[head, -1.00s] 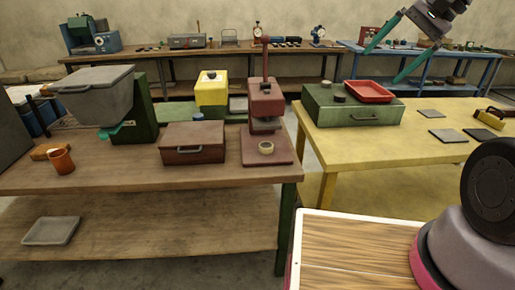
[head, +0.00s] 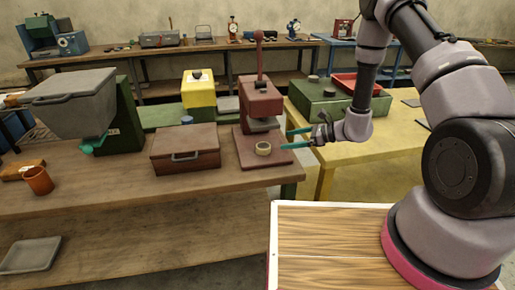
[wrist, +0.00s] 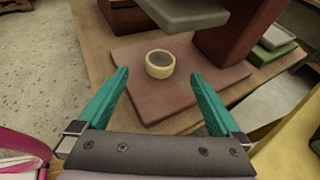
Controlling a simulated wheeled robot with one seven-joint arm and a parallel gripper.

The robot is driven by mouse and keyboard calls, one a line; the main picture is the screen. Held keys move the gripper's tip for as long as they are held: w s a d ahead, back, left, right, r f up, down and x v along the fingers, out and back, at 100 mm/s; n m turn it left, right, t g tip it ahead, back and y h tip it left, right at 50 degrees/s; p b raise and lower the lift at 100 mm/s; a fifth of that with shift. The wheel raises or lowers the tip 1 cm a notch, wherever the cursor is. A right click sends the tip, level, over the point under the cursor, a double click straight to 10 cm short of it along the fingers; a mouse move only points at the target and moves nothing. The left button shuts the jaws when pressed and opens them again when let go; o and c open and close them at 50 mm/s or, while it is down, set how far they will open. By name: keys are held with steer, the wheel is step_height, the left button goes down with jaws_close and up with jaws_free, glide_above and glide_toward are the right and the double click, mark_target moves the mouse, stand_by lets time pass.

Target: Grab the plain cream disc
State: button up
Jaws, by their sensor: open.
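The cream disc (head: 263,148) looks like a short ring with a dark grey top. It sits on the flat dark red base plate (head: 247,160) of the red press (head: 262,98). In the wrist view the disc (wrist: 160,64) lies just beyond and between the fingertips, touching neither. My gripper (head: 293,139) is open and empty, with green fingers pointing left towards the disc from its right side. The gripper also shows in the wrist view (wrist: 162,78).
The press head (wrist: 183,12) overhangs just behind the disc, with its column to the right. A brown box (head: 185,147) stands left of the press. A green box (head: 325,100) with a red tray (head: 357,83) stands on the yellow table (head: 335,152) behind my arm.

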mark_target(267, 146)
steer(key=f, duration=0.3)
steer(key=shift+w+a+m+t, duration=0.1)
steer(key=shift+a+m+t, duration=0.2)
steer(key=shift+m, duration=0.1)
steer(key=x, duration=0.4)
steer(key=shift+w+a+f, duration=0.1)
steer(key=shift+a+f, duration=0.1)
steer(key=shift+a, duration=0.1)
steer(key=x, duration=0.4)
steer(key=shift+a+r, duration=0.25)
steer(key=shift+a, duration=0.25)
steer(key=shift+w+a+f, duration=0.2)
steer(key=shift+a, duration=0.2)
steer(key=c, duration=1.5)
steer(key=shift+r, duration=0.1)
